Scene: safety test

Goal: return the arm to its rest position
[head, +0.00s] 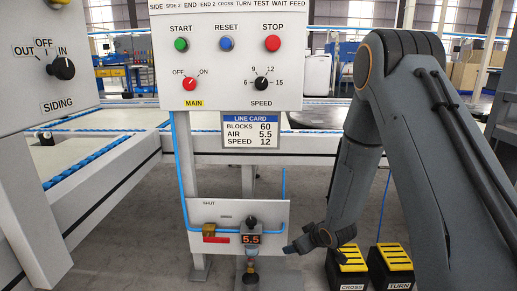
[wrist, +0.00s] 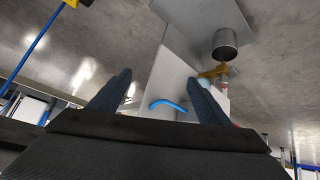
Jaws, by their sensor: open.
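My gripper (head: 290,247) is low in the head view, at the end of my grey arm, which bends down on the right. It is just right of the lower grey air panel (head: 205,215); I cannot tell whether it touches anything there. In the wrist view my gripper (wrist: 159,77) shows two separate dark fingers with nothing held between them. Beyond them is a pale panel with a blue hose (wrist: 168,105).
The air panel has a knob (head: 251,221) and a 5.5 display (head: 251,239). Above is a control box with buttons (head: 225,60) and a line card (head: 251,130). Pedals marked CROSS (head: 349,258) and TURN (head: 394,256) stand on the floor. A SIDING box (head: 45,85) is at left.

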